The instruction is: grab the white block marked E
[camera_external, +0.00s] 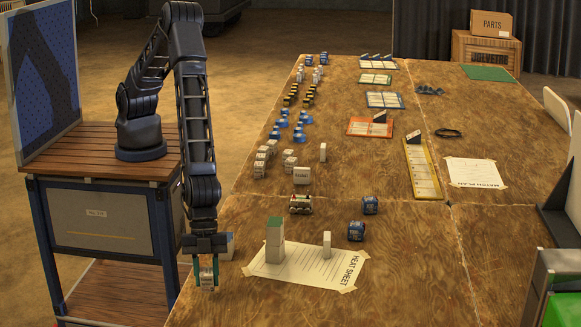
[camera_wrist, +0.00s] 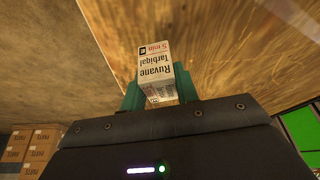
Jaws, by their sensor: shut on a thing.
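My gripper (camera_external: 207,277) hangs at the near left edge of the table, its teal fingers shut on a small white block (camera_external: 207,272). In the wrist view the block (camera_wrist: 160,65) sits between the two teal fingers (camera_wrist: 157,92). Its label reads "Ruvane Tarbigal" and "5 min", upside down, with a small black mark beside it. I cannot make out a letter E on it. I cannot tell whether the block touches the table. More white blocks (camera_external: 260,165) stand in a group farther back on the left, their marks too small to read.
Behind the gripper is a pale block (camera_external: 227,247), partly hidden. A tall green-topped block (camera_external: 275,241) and a thin upright white one (camera_external: 327,245) stand on the heat sheet (camera_external: 310,276). The near right tabletop is clear.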

